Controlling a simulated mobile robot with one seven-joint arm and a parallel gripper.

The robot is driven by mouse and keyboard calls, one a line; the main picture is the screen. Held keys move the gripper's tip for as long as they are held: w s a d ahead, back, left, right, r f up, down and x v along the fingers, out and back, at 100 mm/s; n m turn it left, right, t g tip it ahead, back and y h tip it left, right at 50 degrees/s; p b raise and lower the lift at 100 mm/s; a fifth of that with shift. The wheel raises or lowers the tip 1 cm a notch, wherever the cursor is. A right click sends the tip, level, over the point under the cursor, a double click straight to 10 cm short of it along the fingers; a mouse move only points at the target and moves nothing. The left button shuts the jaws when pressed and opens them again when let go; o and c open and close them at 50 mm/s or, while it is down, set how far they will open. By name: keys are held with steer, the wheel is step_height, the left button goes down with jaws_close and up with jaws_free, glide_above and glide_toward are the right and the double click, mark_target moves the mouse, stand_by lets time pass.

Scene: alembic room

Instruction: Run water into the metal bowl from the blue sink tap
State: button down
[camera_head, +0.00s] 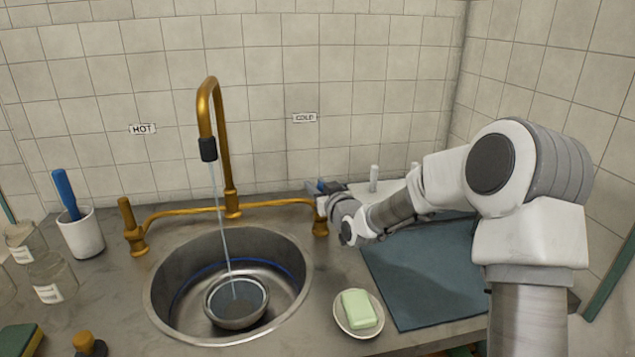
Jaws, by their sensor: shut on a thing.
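The metal bowl (236,303) stands upright in the round steel sink (160,312). A thin stream of water (219,208) falls from the dark nozzle of the brass spout (207,105) into the bowl, where dark water shows. The blue tap (314,187) is on the right brass valve, under the COLD label. My gripper (326,188) is at this tap and shut on it. The wrist and fingers hide much of the tap, so its exact angle is hard to tell.
A hot-side brass valve (134,232) stands left. A white cup (83,234) with a blue-handled tool and glass jars (51,277) are at far left. A soap dish (341,322) with green soap is right of the sink, beside a dark mat (427,278).

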steer(key=shift+w+a+f+g+p, duration=0.1)
steer(key=shift+w+f+g+p, duration=0.1)
steer(key=shift+w+g+p, duration=0.65)
steer(key=shift+s, duration=0.3)
steer(key=c, duration=0.6)
jaws_free()
steer(key=v, duration=0.5)
steer(key=p+v, duration=0.1)
steer(key=v, duration=0.5)
steer(key=p+v, duration=0.1)
steer(key=v, duration=0.5)
steer(key=shift+s+a+r, duration=0.1)
steer(key=shift+s+r, duration=0.05)
steer(key=shift+r, duration=0.15)
steer(key=shift+p, duration=0.3)
